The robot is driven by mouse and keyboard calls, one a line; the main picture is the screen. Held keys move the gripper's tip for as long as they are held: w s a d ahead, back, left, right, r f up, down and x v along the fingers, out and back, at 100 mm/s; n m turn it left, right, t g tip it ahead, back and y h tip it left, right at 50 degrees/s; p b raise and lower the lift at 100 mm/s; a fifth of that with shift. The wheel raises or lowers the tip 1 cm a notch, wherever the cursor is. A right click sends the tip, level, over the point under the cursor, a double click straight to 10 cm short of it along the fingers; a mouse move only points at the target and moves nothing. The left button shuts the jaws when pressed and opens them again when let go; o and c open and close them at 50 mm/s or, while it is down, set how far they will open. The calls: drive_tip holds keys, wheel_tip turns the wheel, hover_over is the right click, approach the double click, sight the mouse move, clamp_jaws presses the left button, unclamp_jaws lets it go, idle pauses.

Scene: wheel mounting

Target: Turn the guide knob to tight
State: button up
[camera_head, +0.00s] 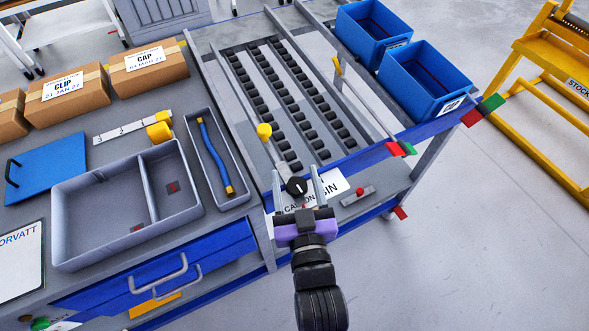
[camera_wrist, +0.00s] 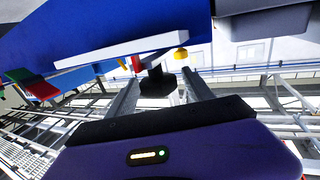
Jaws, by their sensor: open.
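The black guide knob (camera_head: 296,186) sits at the front end of the roller lane, beside the white label at the front edge. It also shows in the wrist view as a dark knob (camera_wrist: 157,82) below the blue rail. My gripper (camera_head: 298,184) is open, with one finger on each side of the knob. In the wrist view the fingers of my gripper (camera_wrist: 160,98) also stand left and right of the knob, with visible gaps. I cannot tell whether either finger touches it.
A red button box (camera_head: 358,196) sits right of the knob. A grey divided tray (camera_head: 85,215) and a narrow tray with a blue strap (camera_head: 238,200) lie left. Blue bins (camera_head: 425,85) stand at back right.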

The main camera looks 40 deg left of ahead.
drive_tip(key=shift+x, duration=1)
clamp_jaws()
drive_tip(key=shift+f, duration=0.1)
drive_tip(key=shift+f+m+h+b, duration=0.2)
drive_tip(key=shift+m+h+b, duration=0.1)
drive_tip(key=shift+b, duration=0.3)
drive_tip(key=shift+d+r+t+b, duration=0.1)
drive_tip(key=shift+t+b, duration=0.2)
drive_tip(key=shift+t, duration=0.3)
unclamp_jaws()
drive_tip(key=shift+w+r, duration=0.1)
drive_tip(key=shift+r, duration=0.05)
